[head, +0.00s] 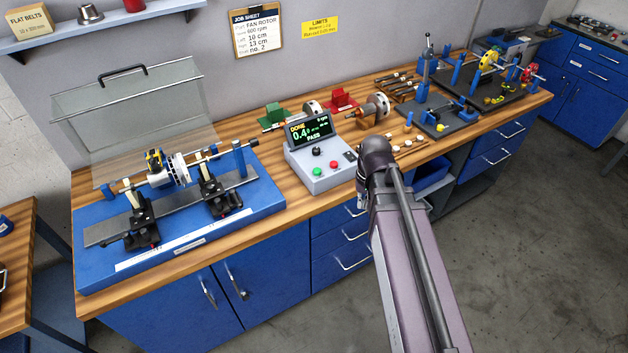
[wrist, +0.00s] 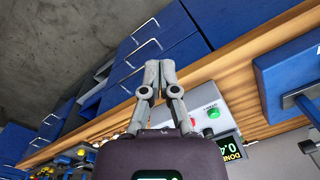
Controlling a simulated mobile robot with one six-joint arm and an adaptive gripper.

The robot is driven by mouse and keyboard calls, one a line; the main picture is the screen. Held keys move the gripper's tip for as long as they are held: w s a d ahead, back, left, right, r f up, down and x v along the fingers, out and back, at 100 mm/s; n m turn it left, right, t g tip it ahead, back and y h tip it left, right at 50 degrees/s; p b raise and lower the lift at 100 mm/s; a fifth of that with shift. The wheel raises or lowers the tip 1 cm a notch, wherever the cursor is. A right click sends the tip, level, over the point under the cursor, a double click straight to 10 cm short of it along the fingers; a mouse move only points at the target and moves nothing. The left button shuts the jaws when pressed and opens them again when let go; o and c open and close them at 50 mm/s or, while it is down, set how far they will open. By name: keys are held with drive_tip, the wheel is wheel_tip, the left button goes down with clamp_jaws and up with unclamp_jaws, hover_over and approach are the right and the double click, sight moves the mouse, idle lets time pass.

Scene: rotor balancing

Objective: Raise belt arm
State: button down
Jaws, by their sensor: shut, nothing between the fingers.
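The balancing machine has a blue base (head: 255,205) on the left part of the bench. A rotor (head: 178,170) with a pale disc lies across its two black pedestals. I cannot tell for sure which part is the belt arm. My gripper (wrist: 160,66) is shut and empty in the wrist view, its fingertips together over the bench's front side, beside the control box (wrist: 208,100). In the head view my own arm hides the fingers. The machine's base also shows in the wrist view (wrist: 285,70), apart from the gripper.
The control box (head: 318,177) stands right of the machine, its display reading DONE, 0.4 and PASS. The clear hood (head: 125,110) stands raised behind the machine. Green and red holders, another rotor and blue stands fill the bench's right. Open floor lies in front.

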drive_tip(key=s+d+f, duration=0.1)
drive_tip(key=s+d, duration=0.4)
drive_tip(key=shift+f+t+h+b, duration=0.3)
drive_tip(key=shift+b, duration=0.15)
drive_tip(key=shift+s+d, duration=0.1)
